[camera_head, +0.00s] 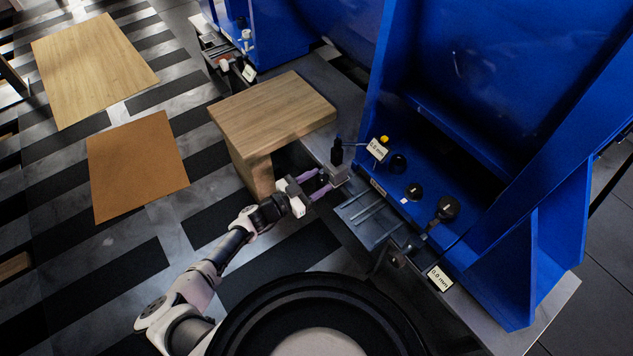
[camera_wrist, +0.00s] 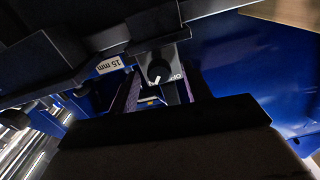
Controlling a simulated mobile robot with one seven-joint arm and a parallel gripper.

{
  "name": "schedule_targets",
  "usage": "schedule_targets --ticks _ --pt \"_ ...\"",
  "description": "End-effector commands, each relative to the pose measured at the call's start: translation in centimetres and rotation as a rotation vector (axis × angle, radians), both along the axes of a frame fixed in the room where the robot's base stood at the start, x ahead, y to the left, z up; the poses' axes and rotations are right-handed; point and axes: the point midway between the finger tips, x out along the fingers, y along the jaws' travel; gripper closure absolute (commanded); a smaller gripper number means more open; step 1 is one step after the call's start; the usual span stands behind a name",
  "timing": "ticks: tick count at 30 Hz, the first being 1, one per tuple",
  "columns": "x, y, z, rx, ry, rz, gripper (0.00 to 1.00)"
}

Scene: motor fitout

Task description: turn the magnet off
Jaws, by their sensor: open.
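The magnet is a small grey block (camera_head: 338,174) on the edge of the metal plate beside the blue machine. A dark round knob (camera_wrist: 158,70) is on its face in the wrist view, with a white mark. Lettering that seems to read "OFF" sits right of the knob. I cannot tell for sure which setting the mark points to. My gripper (camera_head: 321,184) is open, with its purple fingertips close in front of the block. In the wrist view the fingers stand either side of the knob, apart from each other. Contact with the knob cannot be told.
A wooden stand (camera_head: 275,110) is just left of the block. A black post (camera_head: 337,152) rises by the block. The blue frame (camera_head: 480,90), black knobs and a label (camera_head: 377,150) are close behind. A slotted metal part (camera_head: 365,212) lies to the right.

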Motion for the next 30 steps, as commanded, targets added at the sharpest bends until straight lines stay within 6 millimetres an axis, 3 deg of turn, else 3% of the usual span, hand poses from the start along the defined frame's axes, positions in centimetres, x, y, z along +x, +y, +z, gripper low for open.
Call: schedule_targets --ticks 1,11,27,28,30 --pt "-0.01 0.02 0.0 0.0 0.0 0.0 0.53" --pt "-0.02 0.03 0.01 0.0 0.0 0.0 0.96" --pt "-0.08 -0.02 0.02 0.081 -0.112 -0.002 0.96" --pt "-0.08 -0.02 0.02 0.081 -0.112 -0.002 0.71" --pt "-0.07 -0.02 0.01 0.081 -0.112 -0.002 0.62"
